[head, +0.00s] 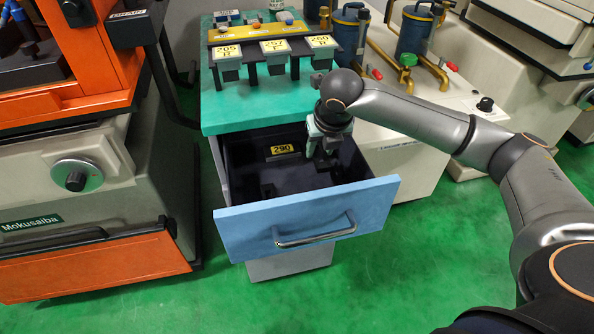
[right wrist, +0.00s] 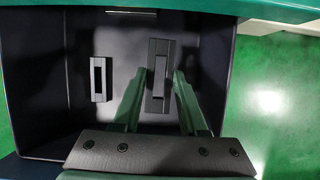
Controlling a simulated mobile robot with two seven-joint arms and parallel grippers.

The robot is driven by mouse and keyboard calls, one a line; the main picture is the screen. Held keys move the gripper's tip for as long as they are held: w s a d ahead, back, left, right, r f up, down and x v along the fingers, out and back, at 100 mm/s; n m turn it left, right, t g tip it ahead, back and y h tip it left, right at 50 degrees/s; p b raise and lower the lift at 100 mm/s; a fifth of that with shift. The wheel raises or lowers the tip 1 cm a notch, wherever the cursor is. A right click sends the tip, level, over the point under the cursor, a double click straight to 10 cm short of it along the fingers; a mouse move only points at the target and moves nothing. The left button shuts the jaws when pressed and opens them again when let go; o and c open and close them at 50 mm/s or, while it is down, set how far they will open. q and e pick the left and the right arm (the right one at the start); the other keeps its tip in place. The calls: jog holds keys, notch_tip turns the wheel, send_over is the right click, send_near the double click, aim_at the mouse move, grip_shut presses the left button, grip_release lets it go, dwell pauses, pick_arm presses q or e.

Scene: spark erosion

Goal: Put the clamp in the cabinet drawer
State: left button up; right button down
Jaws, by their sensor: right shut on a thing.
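The cabinet drawer (head: 302,215) is pulled open, with a blue front and a dark inside. My right gripper (head: 324,160) reaches down into its right part. My left gripper is not in view.
Another dark slotted block (right wrist: 98,78) lies left of the clamp in the drawer. A yellow 290 label (head: 283,149) shows at the drawer's back. The green cabinet top (head: 230,117) carries a rack with labelled holders (head: 273,50). An orange machine (head: 85,75) stands left.

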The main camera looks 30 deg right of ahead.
aim_at(326, 163)
jog(key=f+b, duration=0.1)
jog(key=f, duration=0.2)
jog(key=f+b, duration=0.1)
jog(key=f, duration=0.2)
jog(key=f+b, duration=0.1)
jog(key=f, duration=0.3)
jog(key=shift+w+d, duration=0.2)
jog(key=shift+d, duration=0.1)
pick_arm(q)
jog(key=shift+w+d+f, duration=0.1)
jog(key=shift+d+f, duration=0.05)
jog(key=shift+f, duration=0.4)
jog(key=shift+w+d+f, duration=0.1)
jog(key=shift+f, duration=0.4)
pick_arm(e)
jog(key=shift+c, duration=2.2)
grip_release()
jog(key=p+v, duration=0.3)
jog(key=v, duration=0.8)
jog(key=shift+d, duration=0.1)
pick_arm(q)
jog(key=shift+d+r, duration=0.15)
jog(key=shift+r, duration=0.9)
pick_arm(e)
jog(key=shift+s+r, duration=0.3)
jog(key=shift+r, duration=0.15)
